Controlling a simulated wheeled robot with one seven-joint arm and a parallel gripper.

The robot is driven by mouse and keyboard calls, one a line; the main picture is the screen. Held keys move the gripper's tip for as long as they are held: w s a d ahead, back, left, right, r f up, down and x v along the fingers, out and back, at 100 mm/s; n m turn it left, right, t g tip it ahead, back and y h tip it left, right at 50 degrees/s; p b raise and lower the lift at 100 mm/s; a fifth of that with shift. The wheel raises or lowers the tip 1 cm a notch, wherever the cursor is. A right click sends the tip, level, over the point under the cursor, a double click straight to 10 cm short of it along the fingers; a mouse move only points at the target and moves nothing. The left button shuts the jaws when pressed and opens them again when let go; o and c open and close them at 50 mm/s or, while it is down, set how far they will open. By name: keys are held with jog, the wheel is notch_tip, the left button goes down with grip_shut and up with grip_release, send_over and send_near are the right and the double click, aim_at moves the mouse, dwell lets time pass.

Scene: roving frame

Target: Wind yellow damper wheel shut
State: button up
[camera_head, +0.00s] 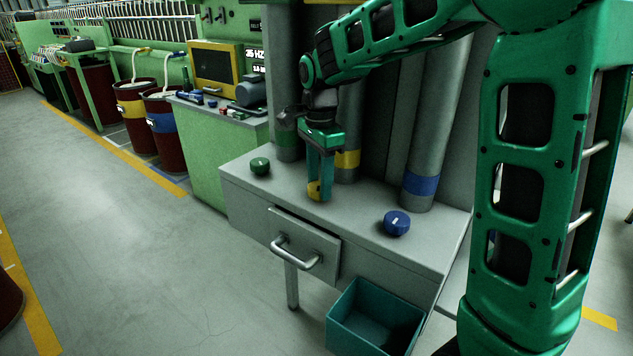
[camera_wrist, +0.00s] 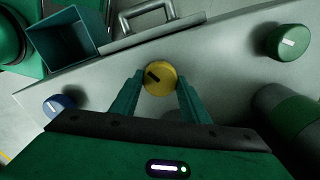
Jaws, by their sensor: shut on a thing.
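The yellow damper wheel (camera_wrist: 160,79) is a small round knob with a dark mark, on the grey bench top (camera_head: 360,215). In the head view most of the yellow wheel (camera_head: 313,190) is hidden behind a finger. My gripper (camera_wrist: 160,88) points down over it, with one finger on each side, shut on its rim. The gripper (camera_head: 319,192) also shows in the head view. The dark mark on the wheel lies slanted in the wrist view. A yellow-banded pipe (camera_head: 347,160) rises behind the wheel.
A green knob (camera_head: 260,166) and a blue knob (camera_head: 397,222) stand on either side, near pipes with matching bands. A drawer (camera_head: 303,243) with a metal handle is in the bench front. A teal bin (camera_head: 375,318) sits below.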

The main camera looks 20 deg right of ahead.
jog(key=shift+w+n, duration=0.1)
jog(key=shift+n, duration=0.2)
jog(key=n, duration=0.3)
jog(key=shift+r+n, duration=0.1)
jog(key=shift+n, duration=0.2)
jog(key=n, duration=0.3)
jog(key=shift+w+n, duration=0.1)
jog(key=shift+n, duration=0.2)
jog(key=n, duration=0.3)
jog(key=shift+a+n, duration=0.1)
jog(key=shift+n, duration=0.3)
jog(key=n, duration=1.1)
jog(key=shift+n, duration=0.4)
jog(key=n, duration=0.6)
jog(key=shift+r, duration=0.1)
jog(key=shift+n, duration=0.3)
